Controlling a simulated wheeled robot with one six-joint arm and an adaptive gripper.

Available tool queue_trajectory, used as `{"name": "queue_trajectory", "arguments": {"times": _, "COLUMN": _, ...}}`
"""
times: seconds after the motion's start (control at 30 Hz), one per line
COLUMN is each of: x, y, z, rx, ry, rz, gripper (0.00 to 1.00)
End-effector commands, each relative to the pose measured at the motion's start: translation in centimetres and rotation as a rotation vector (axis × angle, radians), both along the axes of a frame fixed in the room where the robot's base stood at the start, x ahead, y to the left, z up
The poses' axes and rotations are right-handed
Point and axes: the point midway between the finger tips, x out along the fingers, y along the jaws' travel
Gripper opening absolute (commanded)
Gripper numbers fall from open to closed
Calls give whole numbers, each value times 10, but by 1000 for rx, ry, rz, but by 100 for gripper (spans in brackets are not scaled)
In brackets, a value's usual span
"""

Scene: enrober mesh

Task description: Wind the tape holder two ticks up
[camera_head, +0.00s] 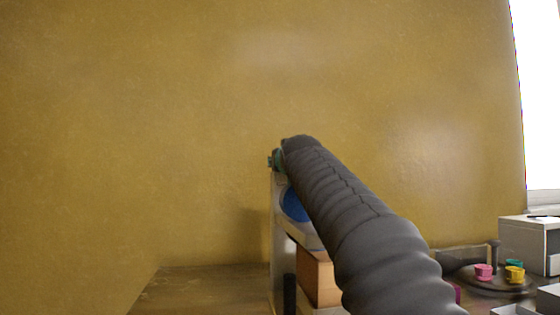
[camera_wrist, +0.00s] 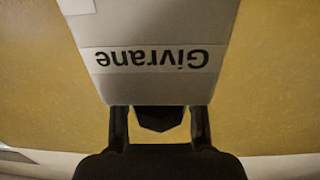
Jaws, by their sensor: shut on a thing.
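In the wrist view, my gripper (camera_wrist: 159,112) has one finger on each side of a dark angular piece (camera_wrist: 158,119) below a pale panel. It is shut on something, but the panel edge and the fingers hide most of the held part. The pale panel (camera_wrist: 150,85) bears a label that reads "Givrane" upside down. In the head view, a tall pale stand (camera_head: 280,218) carries a blue round part (camera_head: 294,204) and a small green part (camera_head: 274,160) at its top. My arm covers the gripper and much of the stand. I cannot tell which part is the tape holder, nor any tick marks.
A brown box (camera_head: 318,278) stands beside the pale stand. A dark turntable (camera_head: 490,284) at right holds pink, yellow and green cups. A grey box (camera_head: 528,240) stands behind it, near the window. The wooden surface (camera_head: 205,290) at left is clear.

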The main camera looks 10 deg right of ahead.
Motion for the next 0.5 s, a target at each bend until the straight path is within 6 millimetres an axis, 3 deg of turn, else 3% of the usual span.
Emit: {"name": "queue_trajectory", "arguments": {"times": 0.5, "x": -1, "y": 3, "z": -1, "rx": 0, "ry": 3, "rz": 158, "gripper": 4}}
